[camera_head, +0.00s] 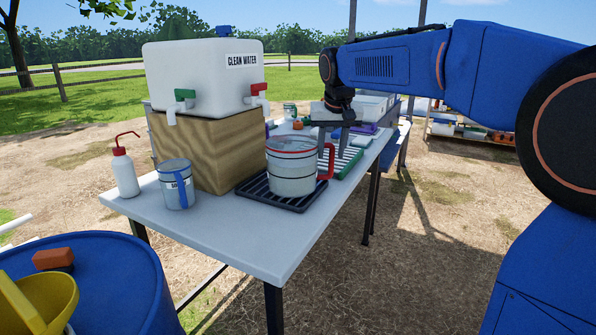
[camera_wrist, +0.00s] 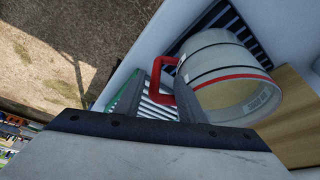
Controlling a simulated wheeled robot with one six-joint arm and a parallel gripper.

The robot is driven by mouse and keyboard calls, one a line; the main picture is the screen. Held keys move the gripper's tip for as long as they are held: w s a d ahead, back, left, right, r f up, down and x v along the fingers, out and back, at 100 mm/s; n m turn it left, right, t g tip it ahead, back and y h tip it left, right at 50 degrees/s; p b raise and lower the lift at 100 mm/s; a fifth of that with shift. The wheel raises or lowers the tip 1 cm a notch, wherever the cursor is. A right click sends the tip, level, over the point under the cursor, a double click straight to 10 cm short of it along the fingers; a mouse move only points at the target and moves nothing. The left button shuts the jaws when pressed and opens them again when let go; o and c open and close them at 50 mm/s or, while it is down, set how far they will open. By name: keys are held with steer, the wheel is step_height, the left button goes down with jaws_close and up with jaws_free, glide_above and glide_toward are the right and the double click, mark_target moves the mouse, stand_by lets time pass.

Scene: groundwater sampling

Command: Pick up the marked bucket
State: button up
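The white bucket (camera_head: 290,172) has a red rim, a dark band and a red side handle (camera_head: 327,162). It stands upright on a black slatted tray (camera_head: 283,198) on the table. In the wrist view the bucket (camera_wrist: 222,68) shows from above with pale contents and a small label on its inner wall. Nothing is visibly gripped.
A smaller jug with a blue handle (camera_head: 176,184) and a wash bottle (camera_head: 125,175) stand at the left of the table (camera_head: 230,237). A clean water tank (camera_head: 195,75) rests on a wooden block (camera_head: 210,150) behind the bucket. A green rack (camera_head: 343,164) lies behind my gripper.

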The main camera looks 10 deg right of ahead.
mark_target(332, 161)
steer(key=shift+d+x, duration=0.2)
steer(key=shift+x, duration=1.1)
steer(key=shift+d+x, duration=0.15)
steer(key=shift+x, duration=1.15)
steer(key=shift+c, duration=0.4)
jaws_close()
